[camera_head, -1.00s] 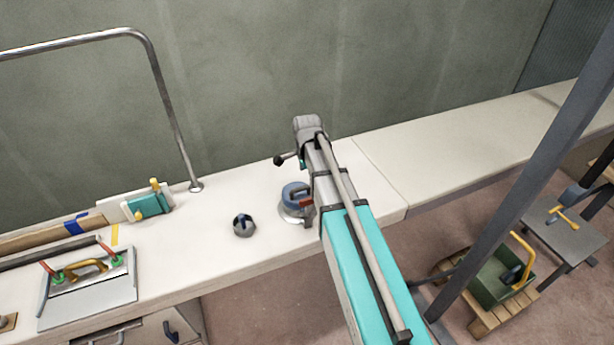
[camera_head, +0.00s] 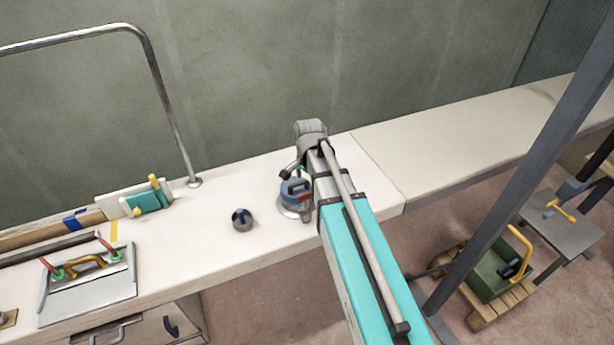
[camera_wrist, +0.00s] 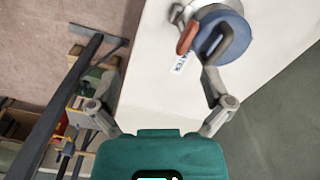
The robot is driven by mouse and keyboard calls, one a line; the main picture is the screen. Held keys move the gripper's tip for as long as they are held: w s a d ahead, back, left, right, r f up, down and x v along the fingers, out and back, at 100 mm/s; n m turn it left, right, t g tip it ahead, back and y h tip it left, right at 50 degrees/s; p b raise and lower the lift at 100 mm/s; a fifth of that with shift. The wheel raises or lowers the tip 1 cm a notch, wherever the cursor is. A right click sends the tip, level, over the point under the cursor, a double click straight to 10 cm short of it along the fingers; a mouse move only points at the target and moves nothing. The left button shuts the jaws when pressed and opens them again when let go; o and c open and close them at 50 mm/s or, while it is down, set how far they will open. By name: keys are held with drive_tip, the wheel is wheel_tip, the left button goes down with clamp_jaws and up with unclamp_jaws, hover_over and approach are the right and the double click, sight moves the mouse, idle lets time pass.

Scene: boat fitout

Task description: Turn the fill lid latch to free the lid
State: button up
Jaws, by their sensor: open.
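The fill lid is a round blue disc (camera_head: 291,184) with a dark handle, on a pale metal base on the bench; it also shows at the top of the wrist view (camera_wrist: 232,45). The red latch (camera_wrist: 187,38) sits at the lid's edge, with a small white tag beside it, and shows in the head view (camera_head: 304,196). My gripper (camera_wrist: 158,78) is open and empty in the wrist view, its fingers spread below the lid and latch. I cannot tell whether the right finger touches the lid. In the head view my arm mostly hides the gripper.
A small grey round fitting (camera_head: 242,220) stands on the bench left of the lid. A metal rail (camera_head: 172,115) rises farther left, near a teal block (camera_head: 147,201) and a hatch plate (camera_head: 90,290). The bench (camera_head: 440,145) is clear to the right.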

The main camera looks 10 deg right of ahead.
drive_tip(key=s+f+n+b, duration=0.4)
drive_tip(key=s+n, duration=0.7)
drive_tip(key=s, duration=0.1)
drive_tip(key=shift+a+f, duration=0.25)
drive_tip(key=shift+f, duration=0.1)
idle(0.4)
idle(1.2)
